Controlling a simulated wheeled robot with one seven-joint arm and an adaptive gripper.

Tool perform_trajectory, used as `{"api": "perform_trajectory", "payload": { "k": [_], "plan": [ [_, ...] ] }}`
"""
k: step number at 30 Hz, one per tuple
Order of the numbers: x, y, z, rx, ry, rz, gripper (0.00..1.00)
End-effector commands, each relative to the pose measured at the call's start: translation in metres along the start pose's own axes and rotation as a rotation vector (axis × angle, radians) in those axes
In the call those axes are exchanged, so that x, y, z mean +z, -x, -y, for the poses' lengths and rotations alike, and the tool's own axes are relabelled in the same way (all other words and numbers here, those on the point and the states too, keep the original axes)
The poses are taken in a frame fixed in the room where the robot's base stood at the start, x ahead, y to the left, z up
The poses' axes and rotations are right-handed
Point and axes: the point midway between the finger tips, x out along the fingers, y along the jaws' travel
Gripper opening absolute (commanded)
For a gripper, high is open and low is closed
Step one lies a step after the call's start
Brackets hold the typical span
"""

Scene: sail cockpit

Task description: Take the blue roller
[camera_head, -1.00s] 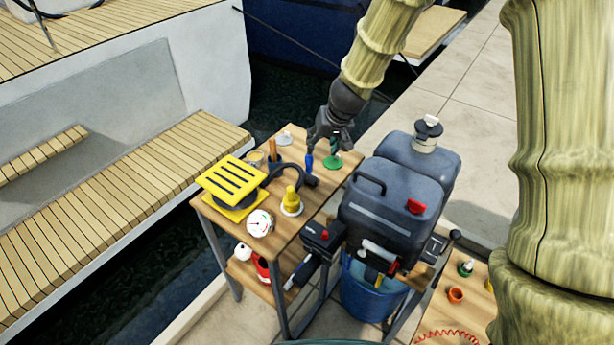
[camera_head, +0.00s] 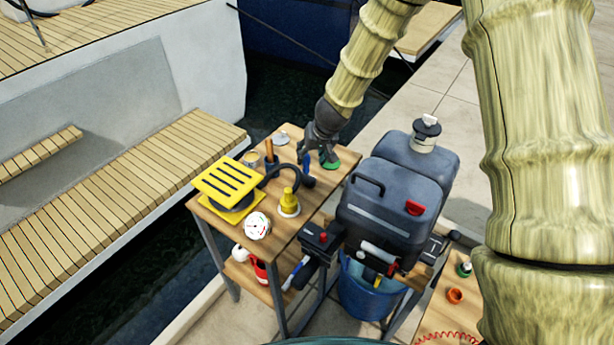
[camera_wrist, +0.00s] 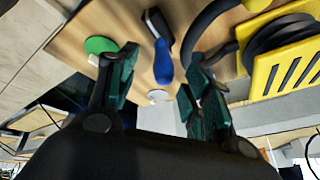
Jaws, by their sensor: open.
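The blue roller (camera_head: 306,164) is on the far part of the wooden table, near its back right edge. In the wrist view the blue roller (camera_wrist: 163,62) shows a blue handle with a dark part at its far end. My gripper (camera_head: 318,161) is just above the table, close beside the roller. In the wrist view my gripper (camera_wrist: 160,78) is open, and its two green-padded fingers lie either side of the blue handle without visible contact. My fingers hide part of the roller in the head view.
A green disc (camera_head: 330,165) lies close to the roller. A black curved hose (camera_head: 283,168), yellow slotted box (camera_head: 228,182), yellow-topped fitting (camera_head: 289,203) and white gauge (camera_head: 257,226) share the table (camera_head: 264,203). A large dark jerrycan (camera_head: 393,212) stands to the right.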

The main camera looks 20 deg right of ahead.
Motion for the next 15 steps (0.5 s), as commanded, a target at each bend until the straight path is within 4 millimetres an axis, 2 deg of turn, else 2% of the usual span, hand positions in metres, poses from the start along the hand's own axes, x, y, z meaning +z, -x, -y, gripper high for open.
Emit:
{"api": "perform_trajectory", "payload": {
  "k": [15],
  "plan": [
    [-0.004,-0.042,0.004,-0.001,0.0,0.001,0.5]
  ]
}}
